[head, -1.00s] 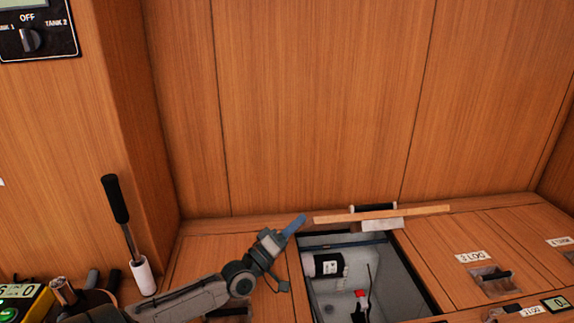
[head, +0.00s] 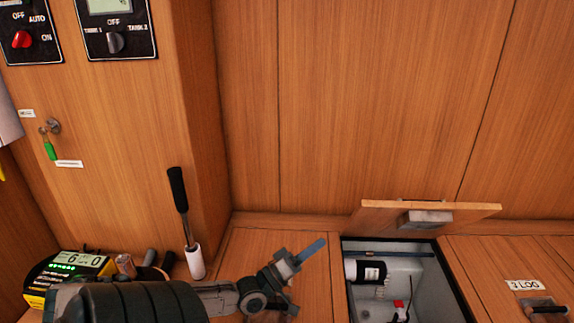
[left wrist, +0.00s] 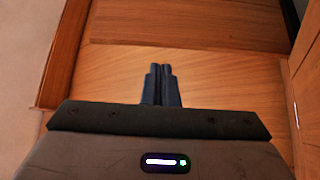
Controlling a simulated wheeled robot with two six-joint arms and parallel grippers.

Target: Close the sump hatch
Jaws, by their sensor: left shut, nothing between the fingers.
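The sump hatch lid (head: 385,217) is a wooden panel standing open, tilted up at the back of the opening, with a grey latch pocket on its face. The open sump (head: 425,275) below it is a pale well holding a black-and-white cylinder and a small red-topped part. My left gripper (head: 312,249) is left of the opening, above the wooden bench top, apart from the lid. Its blue-grey fingers point up and right. In the left wrist view the closed fingers (left wrist: 161,85) show over wood, with nothing between them. My right gripper is out of view.
A yellow meter (head: 70,273) and other tool handles lie at the far left. The 3 LOG hatch (head: 530,300) is on the right. Wooden panelling rises behind.

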